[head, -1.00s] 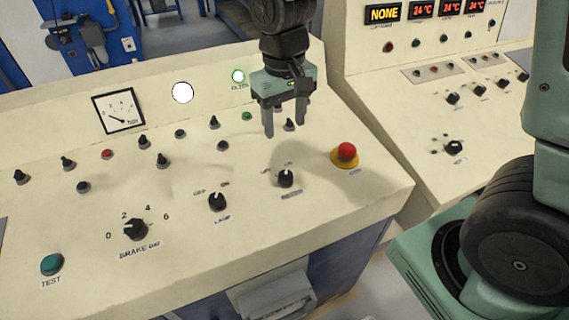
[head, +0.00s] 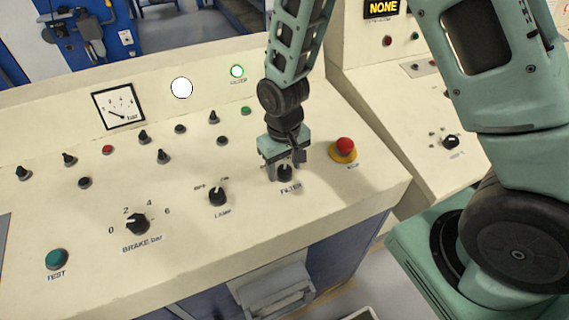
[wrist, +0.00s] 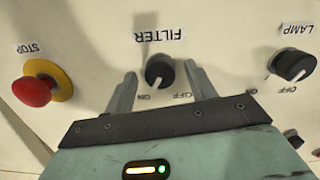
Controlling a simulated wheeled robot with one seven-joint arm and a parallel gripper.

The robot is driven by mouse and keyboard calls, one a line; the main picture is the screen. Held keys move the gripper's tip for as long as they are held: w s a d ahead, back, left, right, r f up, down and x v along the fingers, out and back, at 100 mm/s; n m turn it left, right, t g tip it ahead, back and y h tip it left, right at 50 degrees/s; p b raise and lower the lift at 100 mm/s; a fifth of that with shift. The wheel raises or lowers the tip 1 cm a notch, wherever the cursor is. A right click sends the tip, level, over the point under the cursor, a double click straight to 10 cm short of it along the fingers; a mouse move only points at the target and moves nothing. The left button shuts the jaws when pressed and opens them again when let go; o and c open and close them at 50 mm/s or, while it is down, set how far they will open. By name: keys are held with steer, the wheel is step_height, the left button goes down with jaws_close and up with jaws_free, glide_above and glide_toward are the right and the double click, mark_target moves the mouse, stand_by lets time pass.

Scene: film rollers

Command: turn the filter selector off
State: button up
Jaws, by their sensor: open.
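The filter selector (head: 285,174) is a black knob on the sloped cream console, above its FILTER label. In the wrist view the selector (wrist: 160,70) is seen upside down, and its pale pointer mark appears turned toward the ON side. My gripper (head: 282,177) is low over the selector in the head view. In the wrist view my gripper (wrist: 160,82) is open, with one finger on each side of the knob and visible gaps between. The round lamp labelled FILTER (head: 237,72) glows green-white.
The red STOP button (head: 345,147) on its yellow base stands close to the right of my gripper. The LAMP selector (head: 217,195) is to the left, with the BRAKE bar knob (head: 136,223) farther left. Several small switches stand behind.

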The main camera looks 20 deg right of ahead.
steer(key=c, duration=1)
steer(key=shift+o, duration=0.2)
steer(key=n, duration=0.5)
steer(key=shift+n+h, duration=0.3)
steer(key=shift+n, duration=0.1)
steer(key=n, duration=0.6)
steer(key=shift+a+r+t, duration=0.1)
steer(key=shift+t, duration=0.3)
steer(key=o, duration=1)
steer(key=shift+b, duration=0.3)
steer(key=shift+c, duration=0.2)
